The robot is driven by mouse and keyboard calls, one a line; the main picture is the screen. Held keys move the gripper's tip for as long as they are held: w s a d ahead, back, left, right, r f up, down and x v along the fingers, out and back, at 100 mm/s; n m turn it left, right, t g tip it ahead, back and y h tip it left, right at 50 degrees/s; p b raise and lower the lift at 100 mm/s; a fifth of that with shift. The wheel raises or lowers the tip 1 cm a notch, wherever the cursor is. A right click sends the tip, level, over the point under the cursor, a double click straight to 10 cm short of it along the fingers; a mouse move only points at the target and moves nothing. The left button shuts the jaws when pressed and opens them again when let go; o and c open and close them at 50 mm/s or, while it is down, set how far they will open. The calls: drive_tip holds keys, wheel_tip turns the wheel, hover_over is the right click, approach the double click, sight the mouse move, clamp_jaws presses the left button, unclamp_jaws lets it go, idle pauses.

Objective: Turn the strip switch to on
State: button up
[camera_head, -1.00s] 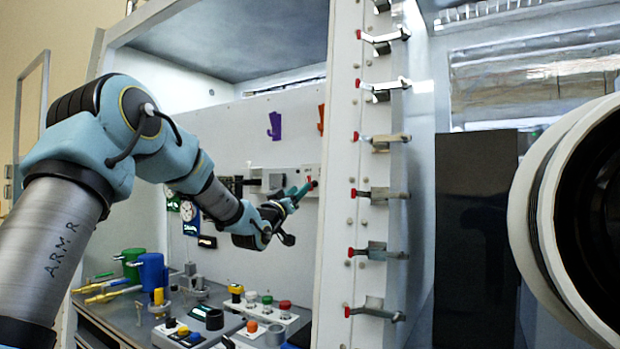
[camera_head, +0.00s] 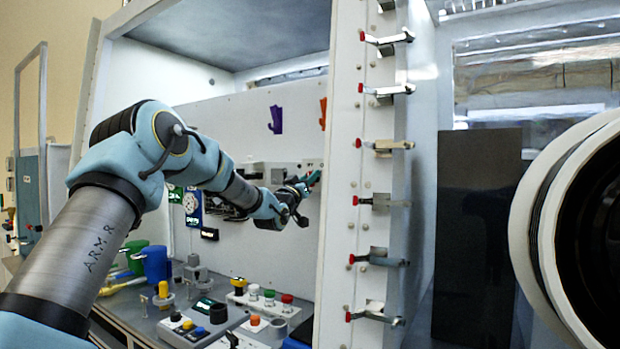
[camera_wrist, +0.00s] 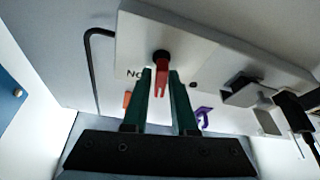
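The strip switch has a red lever (camera_wrist: 162,78) on a dark round pivot, set on a pale plate (camera_wrist: 205,58) on the wall. Partly hidden dark letters stand beside the pivot in the wrist view. My gripper (camera_wrist: 161,74) has its two green fingers on either side of the red lever, with narrow gaps visible, so it looks open around the lever without clamping it. In the head view my gripper (camera_head: 313,179) is at the back wall beside the white frame post, and it hides most of the switch.
An orange hook (camera_head: 323,113) and a purple hook (camera_head: 275,120) are on the wall above. The white post (camera_head: 345,190), with several red-tipped latches, stands just right of my gripper. Below, the bench holds a blue mug (camera_head: 157,264) and button boxes (camera_head: 203,322).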

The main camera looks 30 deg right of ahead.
clamp_jaws()
drive_tip(key=m+b, duration=0.2)
drive_tip(key=b, duration=0.1)
drive_tip(key=shift+s+f+g+h, duration=0.1)
drive_tip(key=shift+f+g+h, duration=0.15)
drive_tip(key=shift+g+h, duration=0.05)
drive_tip(key=shift+r+m+g+b, duration=0.1)
drive_tip(key=shift+m+g+b, duration=0.2)
drive_tip(key=shift+m+b, duration=0.5)
drive_tip(key=shift+r+h, duration=0.2)
drive_tip(key=shift+h, duration=0.1)
drive_tip(key=shift+o, duration=1.8)
unclamp_jaws()
